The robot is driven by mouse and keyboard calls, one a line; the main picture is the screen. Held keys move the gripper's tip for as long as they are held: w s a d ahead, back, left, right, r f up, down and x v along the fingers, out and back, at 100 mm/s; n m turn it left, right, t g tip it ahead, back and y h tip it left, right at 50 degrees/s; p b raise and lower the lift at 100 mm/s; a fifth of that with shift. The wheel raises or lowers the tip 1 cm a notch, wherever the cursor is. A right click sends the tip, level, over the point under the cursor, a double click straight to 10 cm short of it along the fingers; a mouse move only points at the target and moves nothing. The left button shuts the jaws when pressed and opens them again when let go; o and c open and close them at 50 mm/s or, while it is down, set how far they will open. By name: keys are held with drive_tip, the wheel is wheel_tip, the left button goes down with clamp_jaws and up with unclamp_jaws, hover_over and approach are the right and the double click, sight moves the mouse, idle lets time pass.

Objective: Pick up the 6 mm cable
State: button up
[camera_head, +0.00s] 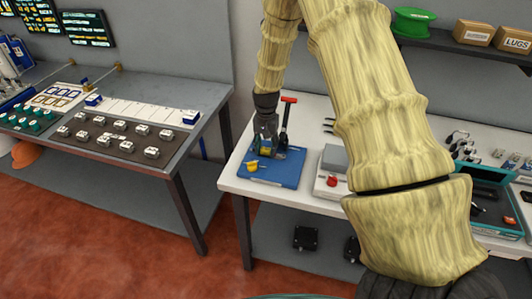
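My gripper (267,140) is at the far end of my arm, pointing down over a blue mat or block (285,172) on the white table. The gripper is small and dark, and I cannot tell whether its fingers are open or shut. A yellow piece (252,166) lies on the blue surface, and another yellow bit shows just below the fingers. I cannot identify the 6 mm cable for certain. Some short dark pieces (328,125) lie at the back of the white table, too small to name.
A red-handled upright tool (288,108) stands close beside my gripper. A grey box with a red knob (332,181) is to the right. A teal case (485,205) sits further right. A green spool (412,22) and lugs boxes (512,39) stand on the shelf.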

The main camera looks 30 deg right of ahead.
drive_tip(key=c, duration=0.6)
drive_tip(key=shift+r, duration=0.1)
